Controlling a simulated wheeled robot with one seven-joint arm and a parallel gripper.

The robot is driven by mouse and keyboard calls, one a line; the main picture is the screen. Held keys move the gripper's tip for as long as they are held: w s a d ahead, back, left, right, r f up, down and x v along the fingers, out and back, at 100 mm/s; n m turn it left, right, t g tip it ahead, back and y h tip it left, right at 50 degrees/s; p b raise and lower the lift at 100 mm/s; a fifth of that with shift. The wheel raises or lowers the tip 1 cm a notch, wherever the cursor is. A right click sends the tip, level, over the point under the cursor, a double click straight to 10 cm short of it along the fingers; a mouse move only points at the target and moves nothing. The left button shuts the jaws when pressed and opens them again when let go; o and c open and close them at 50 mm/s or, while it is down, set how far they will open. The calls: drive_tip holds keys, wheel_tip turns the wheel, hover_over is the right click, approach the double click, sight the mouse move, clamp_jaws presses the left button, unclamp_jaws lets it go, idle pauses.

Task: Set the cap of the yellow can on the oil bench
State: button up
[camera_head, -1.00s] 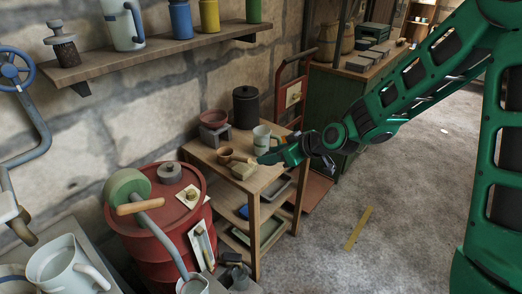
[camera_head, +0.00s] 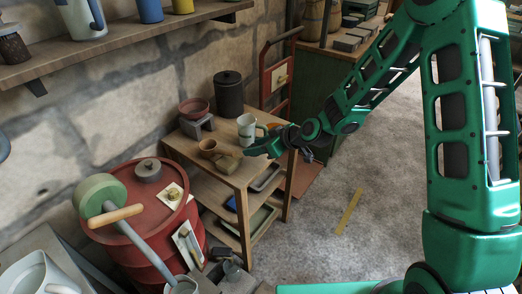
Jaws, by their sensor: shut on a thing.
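The yellow can (camera_head: 183,5) stands on the wall shelf, cut off by the top edge of the head view. I cannot make out a cap on it. My gripper (camera_head: 250,151) is low over the right side of a small wooden bench (camera_head: 238,180), just in front of a pale mug (camera_head: 246,128). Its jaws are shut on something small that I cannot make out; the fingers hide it. I cannot tell whether it touches the bench top.
A brown cup (camera_head: 207,147), a small block, a red bowl (camera_head: 193,106) on a stand and a dark canister (camera_head: 228,93) crowd the bench top. A red drum (camera_head: 140,235) stands to the left. Open floor (camera_head: 320,235) lies to the right.

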drive_tip(key=shift+d+f, duration=0.2)
drive_tip(key=shift+f, duration=0.7)
drive_tip(key=shift+d+f, duration=0.2)
drive_tip(key=shift+f, duration=0.7)
drive_tip(key=shift+f, duration=0.1)
drive_tip(key=o, duration=1)
drive_tip(key=shift+d+r, duration=0.15)
drive_tip(key=shift+r, duration=0.1)
drive_tip(key=v, duration=1.1)
drive_tip(key=shift+s+d+r, duration=0.2)
drive_tip(key=shift+s, duration=0.05)
